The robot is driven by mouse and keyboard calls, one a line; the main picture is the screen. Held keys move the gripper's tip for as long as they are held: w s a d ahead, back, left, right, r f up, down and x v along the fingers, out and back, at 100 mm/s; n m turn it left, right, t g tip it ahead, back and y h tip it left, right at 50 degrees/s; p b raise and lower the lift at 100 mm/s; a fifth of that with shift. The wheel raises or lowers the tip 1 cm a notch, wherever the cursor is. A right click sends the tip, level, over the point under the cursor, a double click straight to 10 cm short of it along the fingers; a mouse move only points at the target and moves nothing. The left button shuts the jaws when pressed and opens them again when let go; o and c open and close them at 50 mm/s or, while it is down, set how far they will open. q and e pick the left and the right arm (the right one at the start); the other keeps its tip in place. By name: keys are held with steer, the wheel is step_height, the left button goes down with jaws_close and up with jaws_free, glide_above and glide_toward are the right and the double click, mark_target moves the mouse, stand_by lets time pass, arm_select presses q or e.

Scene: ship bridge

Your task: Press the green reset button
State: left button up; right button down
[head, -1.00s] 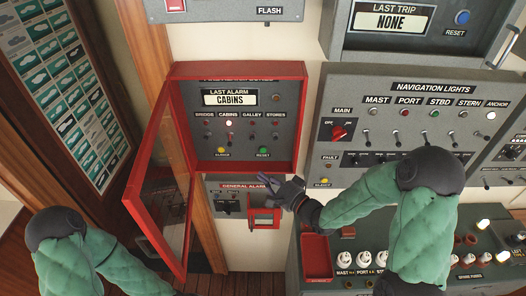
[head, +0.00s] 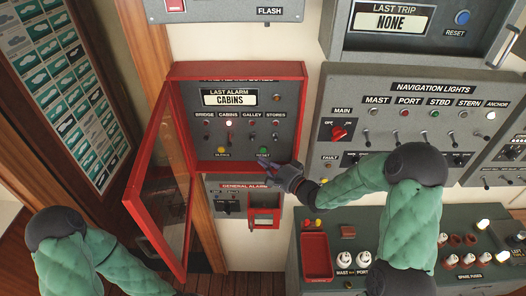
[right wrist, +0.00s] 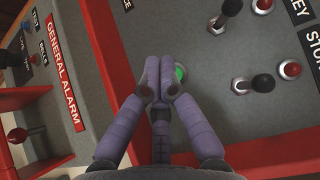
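The green reset button (head: 263,150) is on the lower right of the grey alarm panel (head: 190,100), inside a red frame whose glazed door (head: 160,190) stands open to the left. My right gripper (head: 266,163) is just below the button in the head view. In the right wrist view the right gripper (right wrist: 158,82) has its purple fingertips together, with nothing held. The green button (right wrist: 180,72) shows there just behind the fingertips and is partly hidden by them. I cannot tell whether they touch. My left arm is at lower left; its gripper is out of view.
A yellow silence button (head: 221,150) is left of the green one. The red general alarm box (head: 264,218) is below the panel. The navigation lights panel (head: 400,120) is to the right, and a console with plugs and a red tray (head: 316,257) is below it.

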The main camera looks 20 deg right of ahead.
steer(key=shift+w+d, duration=0.15)
steer(key=shift+w, duration=0.35)
steer(key=shift+w+d, duration=0.15)
steer(key=shift+w, duration=0.35)
steer(key=shift+w, duration=0.15)
stand_by(0.7)
steer(key=shift+w+d, duration=0.1)
steer(key=shift+w, duration=0.1)
steer(key=shift+w+d+r, duration=0.25)
steer(key=shift+w+r, duration=0.1)
steer(key=shift+r, duration=0.25)
stand_by(1.5)
steer(key=shift+s+a+f+b, duration=0.1)
steer(key=shift+s+f+b, duration=0.05)
steer(key=shift+s+b, duration=0.15)
stand_by(0.4)
steer(key=shift+s+a+f, duration=0.2)
steer(key=shift+s+f, duration=0.1)
steer(key=shift+s, duration=0.1)
steer(key=shift+s+a+f, duration=0.1)
steer(key=shift+s+a, duration=0.2)
steer(key=shift+s, duration=0.6)
steer(key=shift+s+a+f, duration=0.1)
steer(key=shift+s+a, duration=0.15)
steer(key=shift+s, duration=0.6)
